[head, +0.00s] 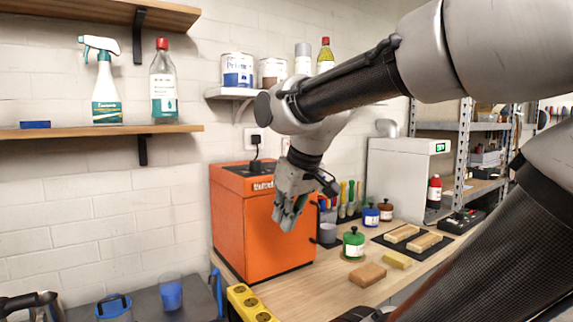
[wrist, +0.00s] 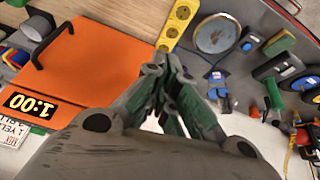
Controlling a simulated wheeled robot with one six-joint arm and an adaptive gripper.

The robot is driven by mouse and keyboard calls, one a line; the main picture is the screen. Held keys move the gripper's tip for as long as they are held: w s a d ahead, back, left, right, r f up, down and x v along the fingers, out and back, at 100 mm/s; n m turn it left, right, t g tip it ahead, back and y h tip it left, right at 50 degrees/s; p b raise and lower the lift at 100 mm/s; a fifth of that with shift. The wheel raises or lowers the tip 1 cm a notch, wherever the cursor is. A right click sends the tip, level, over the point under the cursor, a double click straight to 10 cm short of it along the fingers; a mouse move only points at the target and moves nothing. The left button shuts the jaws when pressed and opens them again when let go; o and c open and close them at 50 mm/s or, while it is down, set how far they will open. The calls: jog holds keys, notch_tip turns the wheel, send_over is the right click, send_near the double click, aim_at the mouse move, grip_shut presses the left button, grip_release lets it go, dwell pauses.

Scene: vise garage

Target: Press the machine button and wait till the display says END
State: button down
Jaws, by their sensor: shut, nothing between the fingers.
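An orange box-shaped machine (head: 240,225) stands on the wooden workbench, with a dark panel on top and a cable rising to a wall socket. In the wrist view its orange door (wrist: 90,70) has a dark handle. A display (wrist: 32,103) beside the door glows yellow and seems to read 1:00, not END. I cannot make out a button. My gripper (head: 290,216) is shut and empty, pointing down in front of the machine and covering part of its face. In the wrist view my gripper (wrist: 172,75) is near the door's edge; contact cannot be told.
A white machine (head: 395,180) with a small green display stands at the back right. A green jar (head: 353,243), wooden blocks (head: 368,275) and several cups sit right of the orange machine. A yellow power strip (head: 250,303) lies at the bench's front edge. Shelves hang above.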

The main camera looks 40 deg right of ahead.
jog(key=w+d+r+n+t+h, duration=0.1)
jog(key=w+d+r+n, duration=0.1)
jog(key=w+d+r, duration=0.7)
jog(key=w+d+r+n+t+h, duration=0.1)
jog(key=w+d+r+t+h, duration=0.1)
jog(key=w+d+r, duration=0.8)
jog(key=w, duration=0.5)
jog(key=shift+w+d+r+n+t, duration=0.15)
jog(key=shift+w+r+n+t, duration=0.15)
jog(key=shift+w+r+n, duration=0.1)
jog(key=shift+f, duration=4.45)
jog(key=shift+f, duration=0.4)
jog(key=shift+f, duration=0.45)
jog(key=shift+r, duration=0.9)
